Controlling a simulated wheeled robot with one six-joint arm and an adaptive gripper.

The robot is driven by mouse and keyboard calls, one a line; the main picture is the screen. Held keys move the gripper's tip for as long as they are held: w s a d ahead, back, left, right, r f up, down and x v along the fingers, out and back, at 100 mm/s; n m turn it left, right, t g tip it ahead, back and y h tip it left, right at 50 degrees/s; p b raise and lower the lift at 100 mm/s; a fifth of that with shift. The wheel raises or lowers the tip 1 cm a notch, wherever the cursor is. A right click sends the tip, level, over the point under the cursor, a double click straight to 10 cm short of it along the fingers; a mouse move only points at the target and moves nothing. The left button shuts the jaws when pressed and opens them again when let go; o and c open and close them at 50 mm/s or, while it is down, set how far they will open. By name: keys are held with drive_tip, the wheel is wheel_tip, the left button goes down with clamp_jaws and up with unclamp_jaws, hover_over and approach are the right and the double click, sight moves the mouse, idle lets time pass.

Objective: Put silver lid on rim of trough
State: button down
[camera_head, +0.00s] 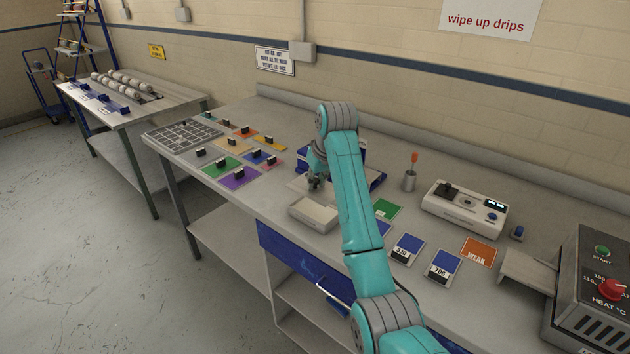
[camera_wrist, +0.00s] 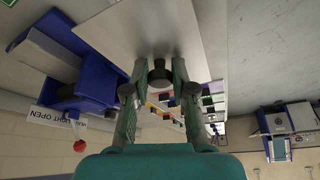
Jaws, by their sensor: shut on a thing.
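My gripper (camera_head: 315,184) is over the bench, left of my teal forearm. In the wrist view my gripper (camera_wrist: 159,82) has its fingers closed on the dark knob of the silver lid (camera_wrist: 150,32). The lid is a flat, plain plate reaching past the fingertips to the top of that view. In the head view a pale, low box (camera_head: 308,218), apparently the trough, sits near the bench's front edge, just in front of my gripper. I cannot tell whether the lid touches its rim. My arm hides part of this area.
A blue machine (camera_head: 376,181) stands behind my arm; its blue frame (camera_wrist: 98,82) and a red ball (camera_wrist: 80,146) show in the wrist view. Coloured cards (camera_head: 240,178) with black clips lie left. A metal cup (camera_head: 409,181) and a white instrument (camera_head: 464,208) stand right.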

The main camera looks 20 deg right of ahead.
drive_tip(key=shift+d+f, duration=0.1)
drive_tip(key=shift+f, duration=0.05)
drive_tip(key=shift+f, duration=3.25)
drive_tip(key=c, duration=0.9)
unclamp_jaws()
drive_tip(key=shift+r, duration=0.1)
